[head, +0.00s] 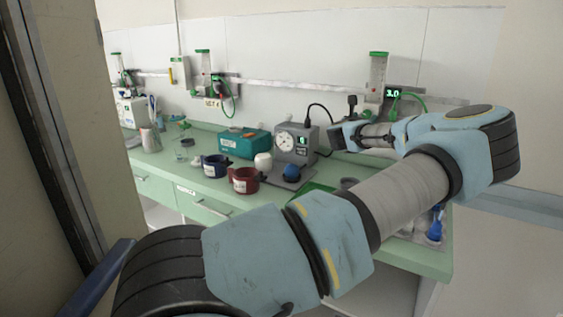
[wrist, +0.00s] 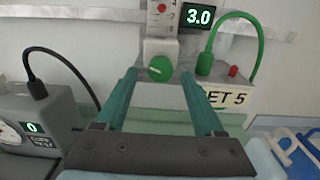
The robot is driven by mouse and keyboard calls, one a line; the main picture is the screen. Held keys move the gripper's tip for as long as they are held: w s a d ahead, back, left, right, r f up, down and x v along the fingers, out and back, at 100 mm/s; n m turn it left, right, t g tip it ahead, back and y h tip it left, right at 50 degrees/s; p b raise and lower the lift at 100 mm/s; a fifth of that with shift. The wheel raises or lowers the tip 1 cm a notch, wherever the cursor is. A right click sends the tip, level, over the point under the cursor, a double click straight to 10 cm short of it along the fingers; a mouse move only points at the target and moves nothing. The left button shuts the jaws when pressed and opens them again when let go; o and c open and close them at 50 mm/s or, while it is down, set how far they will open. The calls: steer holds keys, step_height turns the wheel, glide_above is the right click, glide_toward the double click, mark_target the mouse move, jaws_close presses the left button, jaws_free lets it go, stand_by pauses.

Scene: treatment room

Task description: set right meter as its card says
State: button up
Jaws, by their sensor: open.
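The right meter (head: 377,72) is mounted on the wall rail at the right, and its green display (head: 393,93) reads 3.0, also in the wrist view (wrist: 199,17). Its control knob (wrist: 160,69) has a green front face with a pale mark. Contact with the knob cannot be told.
A grey device with a dial (head: 297,142) stands on the counter left of my gripper; its display (wrist: 32,128) reads 0. A black cable and a green hose (wrist: 211,45) flank the knob. Cups, a teal box (head: 243,141) and two other wall meters are further left.

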steer(key=b+v, duration=0.3)
steer(key=v, duration=0.5)
steer(key=a+f+n+g+y, duration=0.1)
steer(key=a+f+n+y, duration=0.4)
steer(key=a+n, duration=0.4)
steer(key=a+f+n+g+y, duration=0.1)
steer(key=a+f+n+y, duration=0.4)
steer(key=a, duration=0.9)
steer(key=shift+w+a+f+n+g, duration=0.25)
steer(key=shift+f+n, duration=1.25)
steer(key=shift+n, duration=0.9)
